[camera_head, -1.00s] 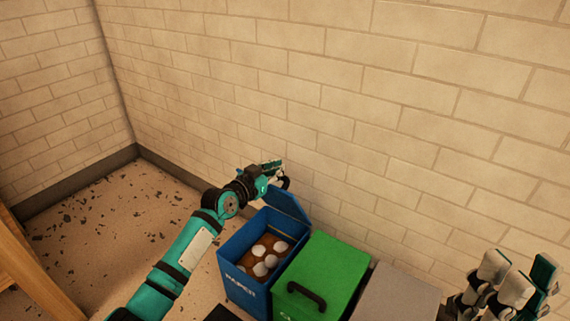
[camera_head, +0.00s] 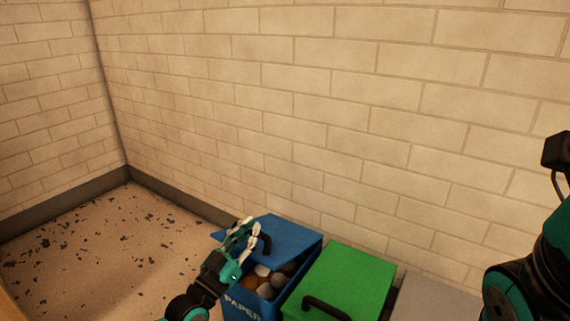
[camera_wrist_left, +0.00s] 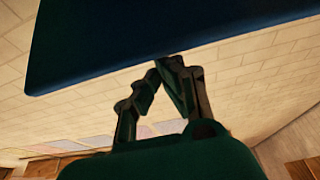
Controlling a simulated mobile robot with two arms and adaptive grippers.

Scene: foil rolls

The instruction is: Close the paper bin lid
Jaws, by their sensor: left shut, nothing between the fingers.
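The blue paper bin (camera_head: 240,307) stands at the bottom centre of the head view, with white and brown waste inside. Its blue lid (camera_head: 290,236) is hinged at the wall side and tilts part way down, leaving the front open. A black handle (camera_head: 265,245) sits on the lid. My left gripper (camera_head: 247,228) is shut and empty at the lid's left edge, beside the handle. In the left wrist view the fingertips (camera_wrist_left: 170,62) meet just at the dark blue lid (camera_wrist_left: 150,35); contact is unclear. My right gripper is out of view.
A green bin (camera_head: 345,278) with a closed lid and black handle stands right of the paper bin, then a grey one (camera_head: 435,298). The brick wall (camera_head: 330,110) is close behind. Littered floor (camera_head: 90,250) lies open to the left. My right arm fills the right edge.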

